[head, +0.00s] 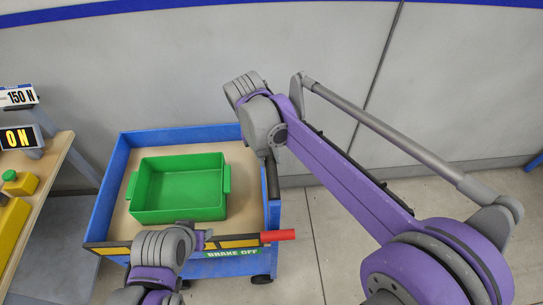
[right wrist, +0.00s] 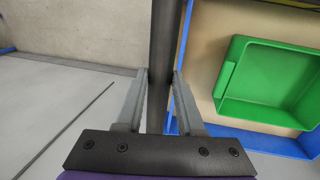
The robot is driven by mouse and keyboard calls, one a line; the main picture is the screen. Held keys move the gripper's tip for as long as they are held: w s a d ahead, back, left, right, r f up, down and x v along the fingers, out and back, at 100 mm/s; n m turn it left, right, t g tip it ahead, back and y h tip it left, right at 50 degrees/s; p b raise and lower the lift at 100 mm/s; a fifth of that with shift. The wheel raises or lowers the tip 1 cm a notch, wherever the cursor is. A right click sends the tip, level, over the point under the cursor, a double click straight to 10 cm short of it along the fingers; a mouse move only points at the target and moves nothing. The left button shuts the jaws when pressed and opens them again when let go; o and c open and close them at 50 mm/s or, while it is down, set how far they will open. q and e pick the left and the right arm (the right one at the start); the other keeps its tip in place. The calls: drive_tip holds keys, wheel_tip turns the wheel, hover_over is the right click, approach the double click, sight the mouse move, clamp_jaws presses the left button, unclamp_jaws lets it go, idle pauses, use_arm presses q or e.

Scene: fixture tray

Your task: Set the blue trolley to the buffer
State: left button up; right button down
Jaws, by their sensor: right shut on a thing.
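The blue trolley (head: 106,190) stands on the floor left of centre in the head view, with a green bin (head: 180,211) on its tan deck. My right gripper (head: 269,154) is at the trolley's right side. In the right wrist view its fingers (right wrist: 159,88) are closed around the trolley's dark handle bar (right wrist: 163,45). My left gripper (head: 207,238) is at the trolley's front edge, beside the red-ended brake lever (head: 278,235); its fingers are too small to judge. A green label (head: 232,253) below the lever reads "BRAKE OFF". The buffer cannot be made out.
A wooden-topped bench (head: 47,170) stands close at the left, with a yellow block, a green button and displays reading "150 N" and "0 N" (head: 19,137). A grey wall (head: 180,70) runs behind the trolley. The floor (head: 325,220) to the right is clear.

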drive_tip(key=shift+a, duration=0.15)
drive_tip(key=c, duration=0.5)
unclamp_jaws()
drive_tip(key=shift+a, duration=0.15)
drive_tip(key=shift+r, duration=0.1)
drive_tip(key=r, duration=0.3)
drive_tip(key=a+r, duration=0.1)
drive_tip(key=r, duration=0.3)
drive_tip(key=a+r, duration=0.1)
drive_tip(key=r, duration=0.2)
drive_tip(key=shift+s+r+p, duration=0.1)
drive_tip(key=shift+r+p, duration=0.1)
drive_tip(key=shift+p, duration=0.1)
